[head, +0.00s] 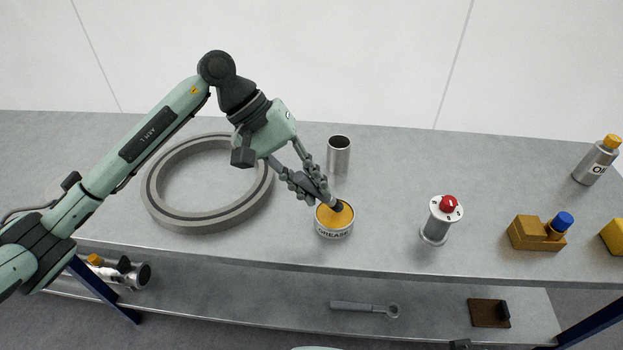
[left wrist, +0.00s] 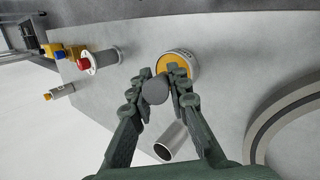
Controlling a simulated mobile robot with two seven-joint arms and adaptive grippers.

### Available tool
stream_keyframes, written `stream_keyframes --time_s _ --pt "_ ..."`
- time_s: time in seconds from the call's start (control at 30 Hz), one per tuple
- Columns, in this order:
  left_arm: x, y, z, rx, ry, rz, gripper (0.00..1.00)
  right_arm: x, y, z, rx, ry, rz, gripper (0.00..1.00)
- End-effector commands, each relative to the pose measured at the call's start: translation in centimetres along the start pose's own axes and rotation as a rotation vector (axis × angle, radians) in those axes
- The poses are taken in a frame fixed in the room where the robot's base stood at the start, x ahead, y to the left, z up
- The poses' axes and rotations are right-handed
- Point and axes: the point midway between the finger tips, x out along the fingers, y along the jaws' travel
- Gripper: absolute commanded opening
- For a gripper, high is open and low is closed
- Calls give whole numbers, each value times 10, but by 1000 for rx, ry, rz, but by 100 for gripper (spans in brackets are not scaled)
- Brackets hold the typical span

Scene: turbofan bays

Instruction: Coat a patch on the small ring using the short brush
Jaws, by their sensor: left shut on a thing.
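My left gripper (head: 311,187) is shut on a short dark brush (head: 336,205). The brush points down to the right, and its tip is at the open mouth of the grease tin (head: 334,231), over or in the yellow grease; I cannot tell how deep. In the left wrist view the dark brush end (left wrist: 155,90) sits between the fingertips (left wrist: 161,82), with the tin (left wrist: 190,60) just beyond. A grey ring (head: 160,207) lies flat on the bench left of the gripper; it also shows in the left wrist view (left wrist: 268,122). My right gripper is out of view.
An open steel cup (head: 339,157) stands close behind the tin. To the right are a red-topped cylinder (head: 437,222), a yellow block with a blue knob (head: 525,233) and an oil bottle (head: 594,163). A wrench (head: 360,306) lies on the lower shelf.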

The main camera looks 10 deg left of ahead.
Motion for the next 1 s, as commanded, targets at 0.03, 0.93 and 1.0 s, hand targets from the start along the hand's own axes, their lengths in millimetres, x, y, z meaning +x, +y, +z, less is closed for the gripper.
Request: stream_keyframes --time_s 0.03,0.93,1.0 --pt "0 0 0 0 0 1 0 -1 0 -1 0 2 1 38" --pt "2 -2 -1 0 0 0 0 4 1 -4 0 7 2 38" --pt "3 -2 -1 0 0 0 0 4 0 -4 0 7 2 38"
